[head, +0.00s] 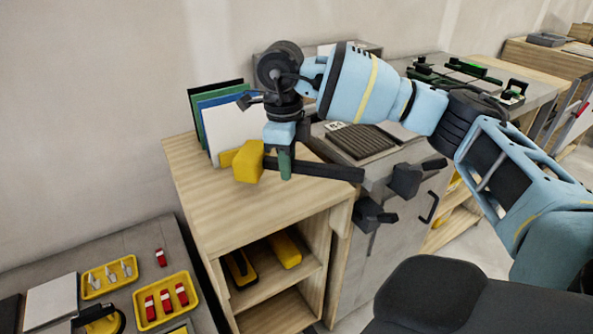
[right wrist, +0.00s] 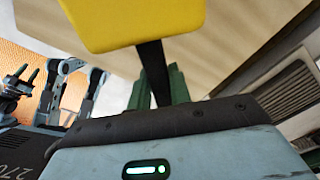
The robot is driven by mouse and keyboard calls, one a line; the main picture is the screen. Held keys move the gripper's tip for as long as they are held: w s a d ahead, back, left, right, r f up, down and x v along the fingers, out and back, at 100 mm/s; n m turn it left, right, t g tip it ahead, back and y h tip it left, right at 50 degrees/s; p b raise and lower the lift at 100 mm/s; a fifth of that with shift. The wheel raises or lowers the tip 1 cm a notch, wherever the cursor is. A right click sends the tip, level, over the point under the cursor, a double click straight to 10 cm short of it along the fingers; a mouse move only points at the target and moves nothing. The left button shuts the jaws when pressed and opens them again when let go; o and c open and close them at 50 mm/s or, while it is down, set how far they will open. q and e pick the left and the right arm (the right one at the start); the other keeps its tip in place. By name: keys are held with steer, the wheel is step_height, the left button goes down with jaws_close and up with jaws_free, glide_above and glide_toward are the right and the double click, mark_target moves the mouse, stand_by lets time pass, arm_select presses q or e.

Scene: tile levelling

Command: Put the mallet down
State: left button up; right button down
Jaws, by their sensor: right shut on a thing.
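The mallet has a yellow head (head: 249,162) and a black handle (head: 325,172). It is at the wooden cabinet top (head: 215,205), with the handle reaching right past its edge in the head view. My right gripper (head: 285,165), with green fingers, points down and is shut on the handle close to the head. In the right wrist view the yellow head (right wrist: 130,20) fills the top and the handle (right wrist: 154,72) runs down between the fingers (right wrist: 155,92). I cannot tell whether the mallet touches the wood. My left gripper is not in view.
Upright panels, white (head: 228,135), blue and green, stand behind the mallet. The cabinet's front left top is clear. Yellow trays (head: 165,300) with small parts lie on a lower grey surface at left. A grey cabinet (head: 385,255) and dark ribbed plate (head: 360,142) are at right.

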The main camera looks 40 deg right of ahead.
mark_target(298, 184)
steer(key=shift+w+d, duration=0.1)
steer(key=shift+d, duration=1.05)
steer(key=shift+d+f, duration=0.15)
steer(key=shift+f, duration=0.75)
steer(key=shift+d+f, duration=0.1)
steer(key=shift+f, duration=0.8)
steer(key=shift+f, duration=0.1)
steer(key=c, duration=1.3)
jaws_free()
step_height(298, 184, up, 12)
steer(key=shift+w+a+r+p, duration=0.1)
steer(key=shift+w+a+p, duration=0.05)
steer(key=shift+p, duration=0.3)
